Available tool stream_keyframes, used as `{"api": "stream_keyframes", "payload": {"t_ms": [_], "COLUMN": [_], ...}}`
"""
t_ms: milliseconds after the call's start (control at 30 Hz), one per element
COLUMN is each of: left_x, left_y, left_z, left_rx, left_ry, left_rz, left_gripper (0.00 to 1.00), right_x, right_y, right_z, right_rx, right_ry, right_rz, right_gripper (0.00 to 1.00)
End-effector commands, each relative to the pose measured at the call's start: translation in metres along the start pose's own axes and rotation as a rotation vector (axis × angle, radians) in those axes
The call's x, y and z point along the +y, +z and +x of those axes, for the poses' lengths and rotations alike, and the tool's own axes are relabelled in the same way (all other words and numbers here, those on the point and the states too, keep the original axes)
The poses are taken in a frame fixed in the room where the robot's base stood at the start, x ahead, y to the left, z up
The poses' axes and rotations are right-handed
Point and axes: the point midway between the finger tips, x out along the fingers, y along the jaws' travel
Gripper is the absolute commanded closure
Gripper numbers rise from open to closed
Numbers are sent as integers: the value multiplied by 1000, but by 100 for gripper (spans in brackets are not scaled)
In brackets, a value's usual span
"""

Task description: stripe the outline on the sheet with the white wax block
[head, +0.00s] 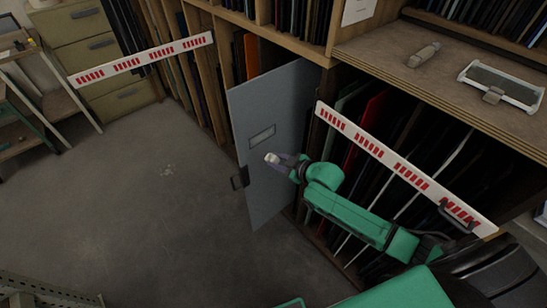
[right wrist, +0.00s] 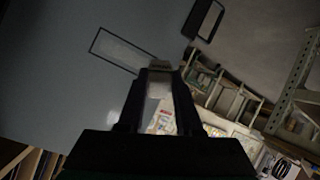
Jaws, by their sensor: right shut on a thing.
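The sheet (head: 270,95) is a tall grey panel standing upright in front of the racks. A small rectangular outline (head: 262,137) is on it, with a paler inside; it also shows as a dark-edged rectangle in the right wrist view (right wrist: 118,50). My right gripper (head: 281,159) is in front of the sheet, below and right of the outline. It is shut on the white wax block (head: 271,158), whose pale end sticks out between the fingers in the right wrist view (right wrist: 160,66). I cannot tell whether the block touches the sheet. My left gripper is not in view.
A black handle (head: 240,178) is at the panel's left edge. Red-marked white bars (head: 142,59) cross the view at left and right. A wooden counter (head: 395,60) at upper right holds a framed tray (head: 503,85). The floor (head: 150,205) at left is clear.

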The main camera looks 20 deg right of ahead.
Motion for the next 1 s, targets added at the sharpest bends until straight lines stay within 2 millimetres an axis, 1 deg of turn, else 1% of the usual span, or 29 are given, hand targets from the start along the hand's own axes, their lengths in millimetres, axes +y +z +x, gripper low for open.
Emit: {"api": "stream_keyframes", "payload": {"t_ms": [33, 200, 600, 767, 1000], "left_x": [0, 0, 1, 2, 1], "left_y": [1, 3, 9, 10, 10], "left_z": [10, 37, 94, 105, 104], "left_rx": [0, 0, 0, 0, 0], "left_ry": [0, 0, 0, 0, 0], "left_rz": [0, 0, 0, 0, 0], "left_gripper": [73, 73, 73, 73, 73], "right_x": [-1, 0, 9, 12, 13], "right_y": [3, 2, -10, -15, -19], "right_z": [6, 24, 62, 69, 69], "right_rx": [11, 61, 178, 206, 212], "right_ry": [5, 28, 83, 95, 98], "right_rz": [0, -3, -10, -11, -12], "right_gripper": [100, 100, 100, 100, 100]}}
